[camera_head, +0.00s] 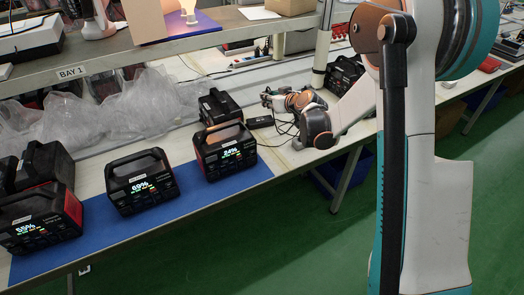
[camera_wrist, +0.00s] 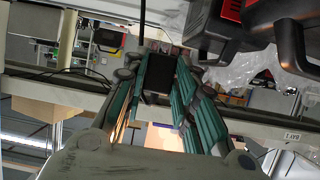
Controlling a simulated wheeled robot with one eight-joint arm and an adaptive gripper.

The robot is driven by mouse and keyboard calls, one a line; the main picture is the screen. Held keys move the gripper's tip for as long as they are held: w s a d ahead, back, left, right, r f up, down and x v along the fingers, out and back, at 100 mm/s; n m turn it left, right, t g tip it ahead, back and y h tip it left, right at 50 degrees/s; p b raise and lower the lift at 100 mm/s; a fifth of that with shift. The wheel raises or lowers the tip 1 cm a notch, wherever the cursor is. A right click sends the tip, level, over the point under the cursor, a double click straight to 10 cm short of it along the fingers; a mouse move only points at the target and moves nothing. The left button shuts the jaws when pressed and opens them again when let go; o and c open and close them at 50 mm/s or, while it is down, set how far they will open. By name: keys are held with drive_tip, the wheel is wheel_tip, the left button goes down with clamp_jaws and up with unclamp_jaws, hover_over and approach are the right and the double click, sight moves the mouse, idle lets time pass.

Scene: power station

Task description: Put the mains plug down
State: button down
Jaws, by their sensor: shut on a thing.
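My gripper (camera_head: 268,98) reaches low over the bench, beside the power stations. In the wrist view my gripper (camera_wrist: 155,62) has its teal fingers on both sides of a black block, the mains plug (camera_wrist: 158,76), and is shut on it. A dark cord runs from near the plug to the top of the wrist view. In the head view the plug is too small to make out at the fingertips. Whether it touches the bench cannot be told.
Power stations reading 55% (camera_head: 40,220), 69% (camera_head: 142,182) and 24% (camera_head: 226,148) stand on a blue mat (camera_head: 110,232). A black adapter (camera_head: 260,122) and loose cables lie near my gripper. Clear plastic wrap (camera_head: 110,110) lies behind. A shelf (camera_head: 120,60) overhangs the bench.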

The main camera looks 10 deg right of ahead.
sight(269, 146)
wheel_tip(269, 146, down, 20)
drive_tip(key=b, duration=0.7)
drive_tip(key=shift+a+f, duration=0.1)
drive_tip(key=shift+f, duration=0.05)
